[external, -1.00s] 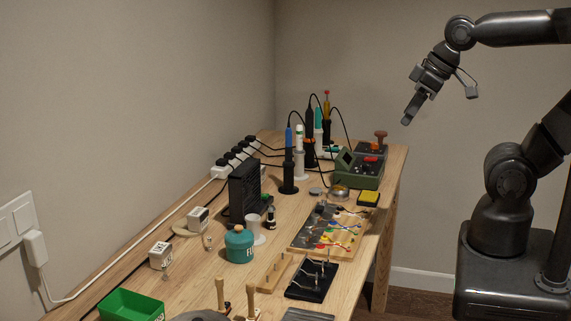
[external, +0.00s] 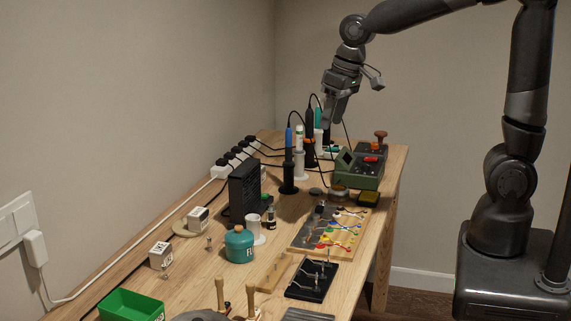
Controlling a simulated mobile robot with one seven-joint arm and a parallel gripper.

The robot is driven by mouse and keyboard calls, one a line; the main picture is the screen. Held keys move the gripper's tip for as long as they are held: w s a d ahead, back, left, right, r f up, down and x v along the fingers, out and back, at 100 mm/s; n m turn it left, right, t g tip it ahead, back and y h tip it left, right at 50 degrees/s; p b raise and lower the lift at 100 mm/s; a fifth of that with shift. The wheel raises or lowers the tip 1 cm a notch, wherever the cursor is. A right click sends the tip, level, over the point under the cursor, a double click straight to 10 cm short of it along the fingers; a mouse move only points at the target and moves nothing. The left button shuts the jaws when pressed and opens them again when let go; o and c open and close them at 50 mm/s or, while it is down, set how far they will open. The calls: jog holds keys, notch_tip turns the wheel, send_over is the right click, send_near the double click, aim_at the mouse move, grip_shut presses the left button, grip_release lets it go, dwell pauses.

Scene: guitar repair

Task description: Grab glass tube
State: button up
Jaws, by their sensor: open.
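My gripper (external: 331,118) is open and empty. It points down in the air over the far end of the workbench, in front of the back wall and close to the soldering irons in the picture. A small clear upright piece (external: 209,243) stands on the bench near a white box, and another small clear piece (external: 166,272) is by the nearer white box. Either may be the glass tube; they are too small to tell. My gripper is well apart from both.
The bench (external: 213,276) holds soldering irons in stands (external: 288,175), a green soldering station (external: 358,170), a black fan unit (external: 244,188), a teal flux jar (external: 239,245), a cable board (external: 328,231), and a green bin (external: 131,305). Cables loop up from the irons beneath my gripper.

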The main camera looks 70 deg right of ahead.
jog(key=w+f+m+g, duration=0.1)
jog(key=w+f, duration=0.7)
jog(key=w, duration=0.1)
jog(key=m+g, duration=0.1)
jog(key=g, duration=0.1)
send_over(270, 224)
jog(key=d, duration=0.1)
jog(key=f, duration=1)
jog(key=shift+w+d+f, duration=0.1)
jog(key=shift+d+f, duration=0.05)
jog(key=shift+d, duration=0.05)
notch_tip(270, 224, down, 11)
jog(key=shift+a+f, duration=0.1)
jog(key=c, duration=0.9)
jog(key=shift+o, duration=0.2)
